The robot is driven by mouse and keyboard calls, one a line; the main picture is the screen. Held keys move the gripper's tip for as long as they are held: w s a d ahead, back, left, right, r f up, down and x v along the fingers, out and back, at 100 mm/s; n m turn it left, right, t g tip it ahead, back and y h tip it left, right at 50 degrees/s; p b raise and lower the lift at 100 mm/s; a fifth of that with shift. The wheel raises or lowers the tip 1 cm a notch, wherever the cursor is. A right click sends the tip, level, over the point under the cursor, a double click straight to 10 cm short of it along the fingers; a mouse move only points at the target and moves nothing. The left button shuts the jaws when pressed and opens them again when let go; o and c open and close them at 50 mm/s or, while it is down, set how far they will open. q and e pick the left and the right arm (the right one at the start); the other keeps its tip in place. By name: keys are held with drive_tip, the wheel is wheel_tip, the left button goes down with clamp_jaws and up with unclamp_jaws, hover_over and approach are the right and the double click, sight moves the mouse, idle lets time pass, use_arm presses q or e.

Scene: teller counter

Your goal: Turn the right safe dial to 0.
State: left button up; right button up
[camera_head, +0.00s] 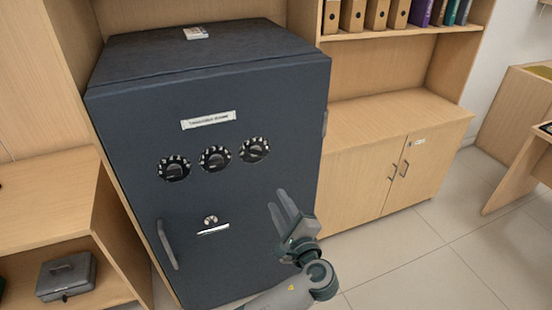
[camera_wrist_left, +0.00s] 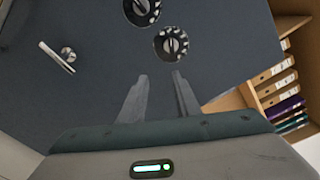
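The dark safe (camera_head: 130,125) has three black dials in a row on its front. The right dial (camera_head: 254,150) is at the right end, beside the middle dial (camera_head: 215,158) and the left dial (camera_head: 173,168). Its numbers are too small to read. My left gripper (camera_head: 281,200) is below and right of the right dial, apart from it, with its fingers pointing up. In the left wrist view, the right dial (camera_wrist_left: 171,44) lies beyond the two fingers (camera_wrist_left: 160,82), which are parted with nothing between them. My right gripper is not in view.
A safe handle (camera_head: 167,244) and a keyhole (camera_head: 210,220) are lower on the door. A wooden cabinet (camera_head: 380,170) with binders above stands to the right. A grey cash box (camera_head: 66,277) sits on a low shelf at left. Tiled floor is clear at lower right.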

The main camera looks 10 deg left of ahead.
use_arm(q)
drive_tip(key=r, duration=0.3)
drive_tip(key=shift+s+d+r+y, duration=0.1)
drive_tip(key=shift+s+d+y, duration=0.15)
drive_tip(key=shift+y, duration=0.05)
drive_tip(key=shift+w, duration=0.15)
drive_tip(key=p, duration=0.5)
approach(258, 156)
drive_tip(key=x, duration=0.8)
drive_tip(key=shift+a, duration=0.1)
clamp_jaws()
